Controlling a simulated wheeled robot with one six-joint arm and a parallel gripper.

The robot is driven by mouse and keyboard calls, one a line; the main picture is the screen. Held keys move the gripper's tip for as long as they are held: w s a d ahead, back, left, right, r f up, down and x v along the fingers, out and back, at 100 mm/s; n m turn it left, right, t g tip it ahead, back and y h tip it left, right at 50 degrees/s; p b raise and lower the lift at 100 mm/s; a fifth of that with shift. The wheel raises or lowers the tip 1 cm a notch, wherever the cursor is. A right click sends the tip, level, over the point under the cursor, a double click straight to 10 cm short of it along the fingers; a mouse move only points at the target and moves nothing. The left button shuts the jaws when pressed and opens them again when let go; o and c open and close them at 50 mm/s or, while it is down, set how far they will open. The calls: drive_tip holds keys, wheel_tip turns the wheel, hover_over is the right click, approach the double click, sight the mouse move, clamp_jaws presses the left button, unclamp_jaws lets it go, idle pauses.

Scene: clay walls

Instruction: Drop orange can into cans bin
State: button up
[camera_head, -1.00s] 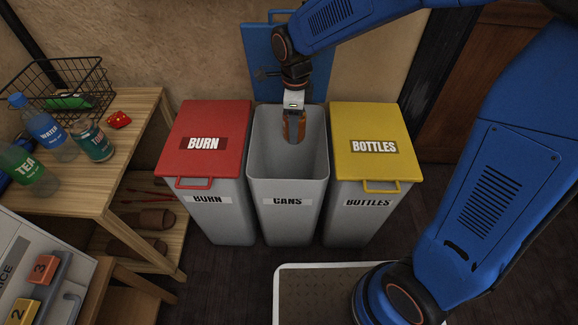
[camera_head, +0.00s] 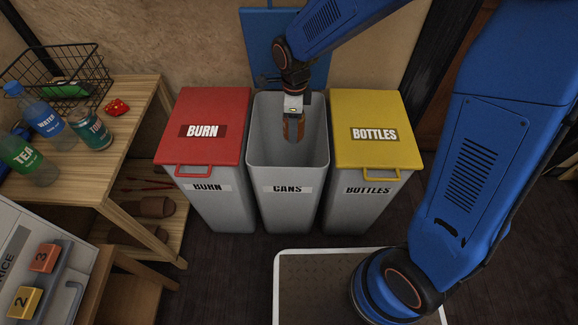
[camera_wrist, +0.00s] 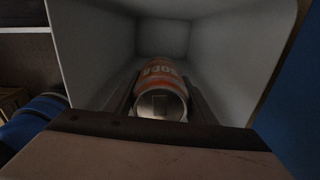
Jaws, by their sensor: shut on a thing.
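The cans bin (camera_head: 287,212) is grey and stands in the middle of three bins, with its blue lid (camera_head: 262,42) raised at the back. My gripper (camera_head: 294,128) points down inside the bin's opening, towards its back right. In the wrist view, my gripper (camera_wrist: 162,100) is shut on the orange can (camera_wrist: 160,85), which has a "SODA" label. The bin's pale inner walls (camera_wrist: 225,60) surround the can, and the bin's floor shows beyond it. In the head view the can is mostly hidden by the fingers.
The red-lidded burn bin (camera_head: 205,135) stands to the left and the yellow-lidded bottles bin (camera_head: 374,115) to the right, both closed.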

drive_tip(key=o, duration=1.1)
wheel_tip(320, 180, up, 17)
drive_tip(key=shift+r, duration=0.2)
